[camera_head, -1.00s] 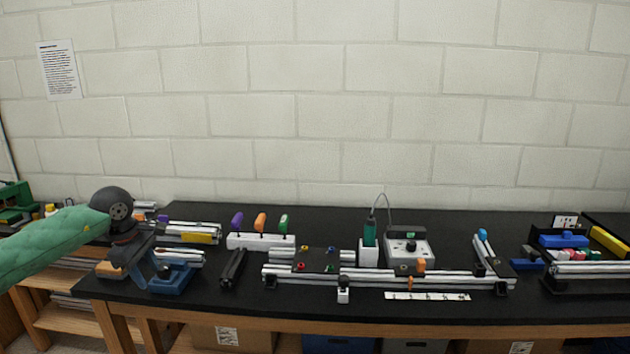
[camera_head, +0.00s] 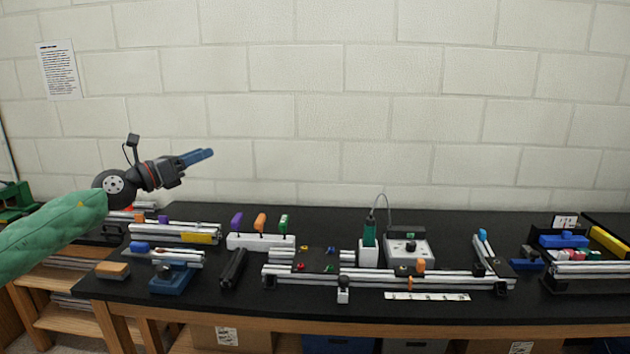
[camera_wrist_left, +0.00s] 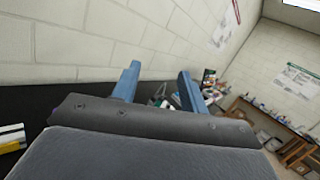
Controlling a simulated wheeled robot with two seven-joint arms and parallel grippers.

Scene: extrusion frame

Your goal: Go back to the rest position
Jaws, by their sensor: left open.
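My left gripper (camera_head: 202,157) is raised above the left part of the black bench, its blue fingers pointing right toward the wall. In the left wrist view the two blue fingers (camera_wrist_left: 158,84) stand apart with nothing between them. The left arm's green-sleeved link (camera_head: 50,232) comes in from the left. My right gripper is not in view.
Below the gripper are aluminium extrusions (camera_head: 175,229), a blue fixture (camera_head: 172,280) and a tan-topped block (camera_head: 113,270). A white holder with coloured-handled tools (camera_head: 260,242), an extrusion frame (camera_head: 390,276) and a soldering station (camera_head: 410,250) stand further right. The air around the gripper is clear.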

